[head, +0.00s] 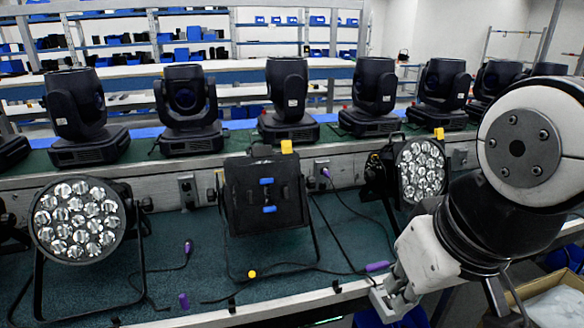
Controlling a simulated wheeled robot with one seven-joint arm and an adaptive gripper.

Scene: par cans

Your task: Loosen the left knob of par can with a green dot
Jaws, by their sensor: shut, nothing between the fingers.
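Three par cans stand on the green bench top. The left par can (80,218) faces me with its round lens cluster, on a black bracket. The middle par can (243,190) shows a flat dark face with two small blue parts (267,181). The right par can (421,171) shows its lenses, and my arm partly covers its lower right side. I cannot make out a green dot on any of them, and their side knobs are too small to tell clearly. My gripper (393,304) is shut and empty at the bench's front edge, below the right par can and apart from it.
Several black moving-head lights (183,110) line the raised shelf behind. Purple-ended cables (377,267) and a yellow round piece (251,274) lie on the bench top. An open cardboard box (548,290) is at lower right.

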